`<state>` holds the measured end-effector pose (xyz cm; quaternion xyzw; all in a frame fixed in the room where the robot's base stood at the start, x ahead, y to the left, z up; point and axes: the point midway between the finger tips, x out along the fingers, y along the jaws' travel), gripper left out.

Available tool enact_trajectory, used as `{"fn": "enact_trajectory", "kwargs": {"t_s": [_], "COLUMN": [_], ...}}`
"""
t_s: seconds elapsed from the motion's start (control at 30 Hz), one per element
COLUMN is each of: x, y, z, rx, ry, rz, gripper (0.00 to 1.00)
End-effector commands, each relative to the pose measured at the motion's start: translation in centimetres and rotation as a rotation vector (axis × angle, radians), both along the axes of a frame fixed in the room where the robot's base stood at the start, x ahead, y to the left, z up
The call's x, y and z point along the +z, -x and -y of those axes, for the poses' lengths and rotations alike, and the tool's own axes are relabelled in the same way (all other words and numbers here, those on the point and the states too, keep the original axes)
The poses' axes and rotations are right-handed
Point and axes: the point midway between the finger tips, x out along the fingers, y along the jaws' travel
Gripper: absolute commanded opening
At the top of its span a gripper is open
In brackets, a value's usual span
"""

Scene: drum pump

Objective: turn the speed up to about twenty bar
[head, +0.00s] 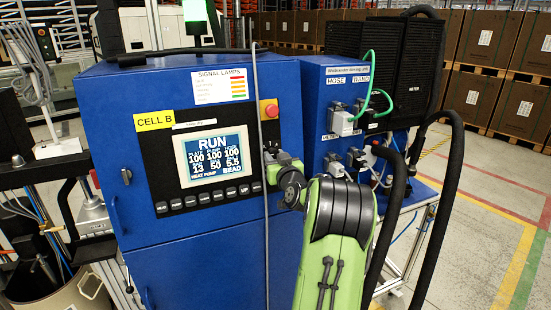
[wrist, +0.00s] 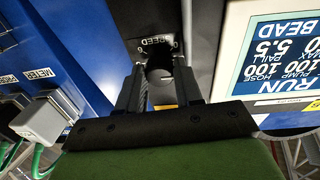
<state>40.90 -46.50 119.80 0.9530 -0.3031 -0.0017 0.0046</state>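The speed knob (wrist: 159,68) is dark, with a small pale mark, under a SPEED label (wrist: 157,41) in the wrist view. My gripper (wrist: 162,82) has one finger on each side of it and appears shut on it; the exact contact is hard to see. In the head view my gripper (head: 271,160) is at the right edge of the blue cabinet (head: 215,255), and the knob is hidden there. The display (head: 212,157) reads RUN, with 100, 100, 100 above and 13, 50, 5.5 below.
A red stop button (head: 270,110) sits just above my gripper. A row of black buttons (head: 205,196) runs under the display. A blue box (head: 318,85) with grey connectors and green cables stands to the right. Thick black hoses (head: 447,190) hang beside my arm.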

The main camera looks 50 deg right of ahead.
Motion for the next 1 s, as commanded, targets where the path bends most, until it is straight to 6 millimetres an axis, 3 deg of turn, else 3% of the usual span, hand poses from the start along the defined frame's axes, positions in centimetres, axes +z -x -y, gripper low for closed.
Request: {"fn": "enact_trajectory", "kwargs": {"t_s": [0.1,0.27,0.63,0.97,1.0], "x": [0.01,-0.05,0.13,0.17,0.17], "y": [0.03,-0.03,-0.14,-0.11,-0.1], "z": [0.0,-0.05,-0.2,-0.18,-0.18], "rx": [0.0,-0.009,-0.073,-0.079,-0.079], "ry": [0.0,-0.041,-0.334,-0.36,-0.36], "rz": [0.0,0.024,0.198,0.214,0.214], "gripper": [0.05,0.05,0.05,0.05,0.37]}}
